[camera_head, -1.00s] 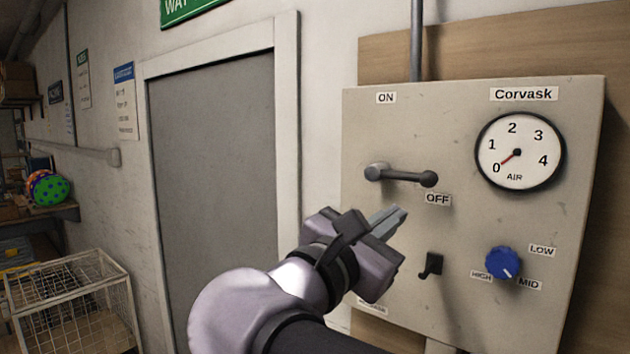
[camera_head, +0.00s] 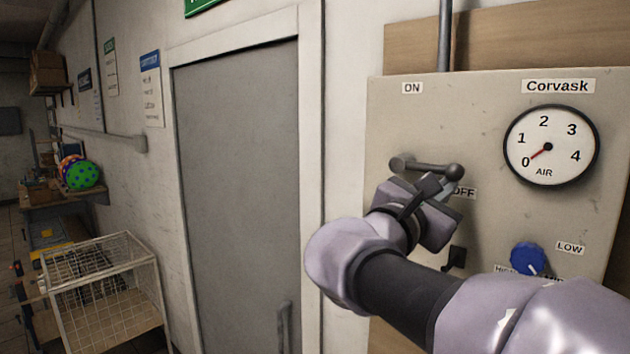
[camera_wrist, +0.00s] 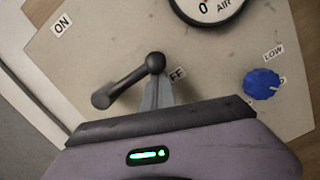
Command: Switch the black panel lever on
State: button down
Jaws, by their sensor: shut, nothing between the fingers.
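The dark panel lever (camera_head: 425,168) on the grey panel (camera_head: 490,110) lies roughly level, its pivot at the left and its ball end at the right, just above the partly covered OFF label (camera_head: 464,192). The ON label (camera_head: 412,88) is above it. My gripper (camera_head: 438,184) is shut and empty, its fingertips right below the ball end. In the wrist view the lever (camera_wrist: 130,80) shows with its ball directly beyond the fingertips (camera_wrist: 156,88); I cannot tell whether they touch. A small black switch (camera_head: 456,257) sits lower, partly hidden by my arm.
An air gauge (camera_head: 548,147) reads near 0. A blue knob (camera_head: 528,258) is at the lower right of the panel. A grey door (camera_head: 238,190) is to the left.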

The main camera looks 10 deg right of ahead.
jog(key=shift+d+r, duration=0.1)
jog(key=shift+r, duration=0.05)
dwell(0.3)
